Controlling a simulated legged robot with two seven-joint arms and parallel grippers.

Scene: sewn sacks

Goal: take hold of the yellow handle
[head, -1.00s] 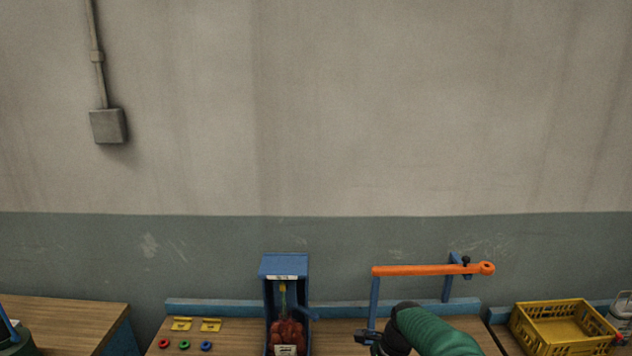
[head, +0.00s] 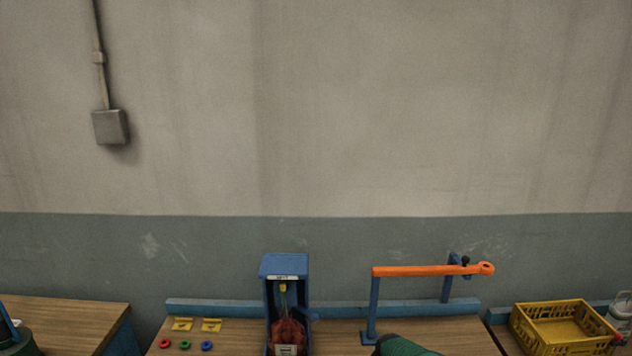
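A blue upright housing (head: 268,310) stands on the middle bench. Inside it is a red-brown sack (head: 287,331) with a pale label (head: 286,350) low on its front. A small yellow piece (head: 282,287) shows above the sack, under the housing's top; it may be the yellow handle, but it is too small to be sure. A green part of my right arm shows at the bottom edge, right of the housing. My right gripper is out of view. My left gripper is not in view either.
An orange bar (head: 420,270) spans blue posts right of the housing. Left are yellow plates (head: 182,324) and red, green and blue rings (head: 206,346). A yellow crate (head: 545,347) stands far right. The wooden bench (head: 235,338) has bare room between rings and housing.

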